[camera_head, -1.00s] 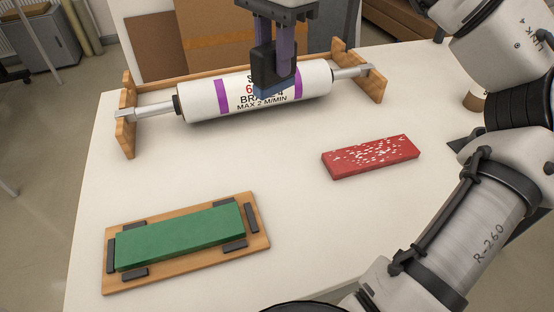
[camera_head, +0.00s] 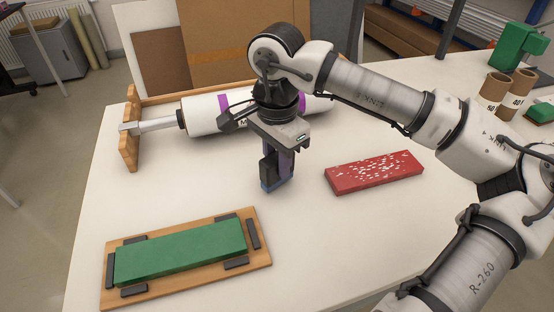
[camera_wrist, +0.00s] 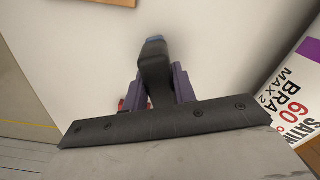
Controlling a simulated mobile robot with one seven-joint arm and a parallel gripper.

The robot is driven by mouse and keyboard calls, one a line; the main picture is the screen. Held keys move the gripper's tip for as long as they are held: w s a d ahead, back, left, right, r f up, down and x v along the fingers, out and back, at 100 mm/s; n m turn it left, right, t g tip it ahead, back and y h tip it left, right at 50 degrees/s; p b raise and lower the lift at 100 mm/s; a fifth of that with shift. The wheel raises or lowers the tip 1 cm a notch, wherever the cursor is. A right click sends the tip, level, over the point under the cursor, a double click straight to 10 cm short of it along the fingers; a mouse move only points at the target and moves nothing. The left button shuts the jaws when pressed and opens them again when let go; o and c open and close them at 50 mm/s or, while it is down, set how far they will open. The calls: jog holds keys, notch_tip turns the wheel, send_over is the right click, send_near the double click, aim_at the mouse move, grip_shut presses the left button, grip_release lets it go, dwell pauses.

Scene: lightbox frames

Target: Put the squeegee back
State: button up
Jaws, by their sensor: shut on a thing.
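My gripper (camera_head: 278,181) is closed on a black piece with a blue end (camera_head: 267,173), which looks like the squeegee. The piece hangs blue end down between the purple fingers, over the white table in front of the roller. I cannot tell whether it touches the table. In the wrist view, the black piece (camera_wrist: 153,72) sits between the purple fingers, its blue end pointing away. A wooden board (camera_head: 188,292) with black stops holds a green block (camera_head: 180,251) at the front left. A red block with white flecks (camera_head: 374,172) lies to the right of my gripper.
A white roller with purple bands (camera_head: 205,115) rests behind my gripper on a wooden cradle (camera_head: 130,140). Cups (camera_head: 494,90) and a green object (camera_head: 518,45) stand at the back right. The table between board and red block is clear.

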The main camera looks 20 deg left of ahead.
aim_at(277, 155)
jog(key=shift+f, duration=0.3)
jog(key=shift+f, duration=0.1)
jog(key=shift+f, duration=0.15)
jog(key=o, duration=0.9)
jog(key=shift+o, duration=0.2)
jog(key=shift+r, duration=0.2)
notch_tip(277, 155, up, 12)
